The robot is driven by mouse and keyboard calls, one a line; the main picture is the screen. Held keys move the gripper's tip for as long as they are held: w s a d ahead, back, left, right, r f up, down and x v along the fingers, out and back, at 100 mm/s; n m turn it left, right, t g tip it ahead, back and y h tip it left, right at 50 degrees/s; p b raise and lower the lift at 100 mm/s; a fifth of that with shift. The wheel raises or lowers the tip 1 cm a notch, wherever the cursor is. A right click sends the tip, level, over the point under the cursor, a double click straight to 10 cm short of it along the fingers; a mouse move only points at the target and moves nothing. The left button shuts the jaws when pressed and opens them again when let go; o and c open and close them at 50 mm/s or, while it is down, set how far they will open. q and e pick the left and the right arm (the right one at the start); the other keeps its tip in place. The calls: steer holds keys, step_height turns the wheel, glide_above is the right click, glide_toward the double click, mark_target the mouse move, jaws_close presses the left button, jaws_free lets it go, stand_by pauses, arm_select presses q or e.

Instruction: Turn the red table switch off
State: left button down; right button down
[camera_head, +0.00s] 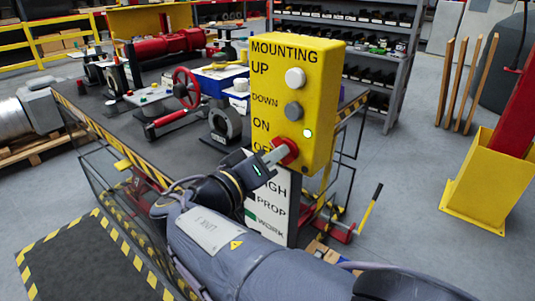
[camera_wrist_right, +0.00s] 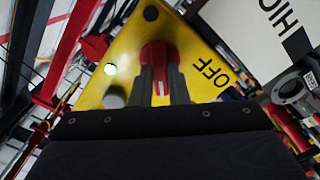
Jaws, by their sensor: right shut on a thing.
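A yellow control box (camera_head: 325,90) stands upright at the table's edge in the head view, lettered "MOUNTING", "UP", "DOWN" and "ON", with a partly covered word below. The red switch (camera_head: 290,148) is low on its face. My right gripper (camera_head: 276,155) reaches it from the lower left. In the right wrist view the two fingers of my right gripper (camera_wrist_right: 161,85) lie on both sides of the red switch (camera_wrist_right: 158,55), shut on it, beside the word "OFF" on the yellow face (camera_wrist_right: 125,55). A small light (camera_head: 308,133) on the box glows pale green. My left gripper is not in view.
A white button (camera_head: 295,78) and a grey button (camera_head: 293,110) sit above the switch. A white sign (camera_head: 268,215) hangs below the box. The dark table (camera_head: 180,150) behind carries valves and a red handwheel (camera_head: 186,88). A yellow-based red post (camera_head: 490,175) stands at right.

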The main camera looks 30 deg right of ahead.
steer(key=shift+f+n+p, duration=0.2)
steer(key=shift+n+p, duration=4)
steer(key=shift+n, duration=0.15)
steer(key=shift+f+n+p, duration=0.15)
steer(key=shift+n+p, duration=4)
steer(key=shift+n, duration=0.2)
steer(key=c, duration=1.4)
jaws_free()
